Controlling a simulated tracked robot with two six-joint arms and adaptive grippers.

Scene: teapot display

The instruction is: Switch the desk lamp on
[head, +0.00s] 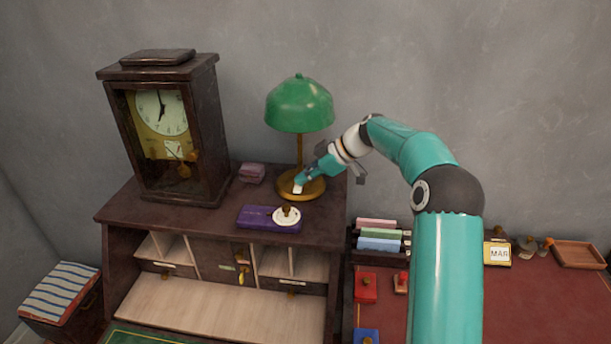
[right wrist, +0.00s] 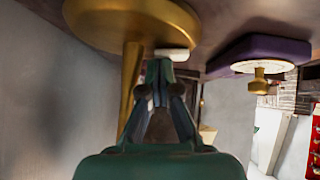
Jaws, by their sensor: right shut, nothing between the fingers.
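The desk lamp has a green domed shade (head: 300,105), a thin brass stem and a round brass base (head: 318,190). It stands on top of the dark wooden desk, and no glow shows from it. A small white switch (head: 297,190) sits at the base's front edge. My right gripper (head: 303,180) is shut and empty, its tips close to the switch. In the right wrist view, which is upside down, the shut fingertips (right wrist: 159,66) are right by the white switch (right wrist: 173,54) under the brass base (right wrist: 130,18); contact is unclear. My left gripper is not in view.
A purple box (head: 256,218) with a white and brass disc (head: 287,215) lies in front of the lamp. A tall clock (head: 165,130) stands left, a small pink-purple block (head: 252,172) between. A red-topped desk (head: 540,300) with small items is at right.

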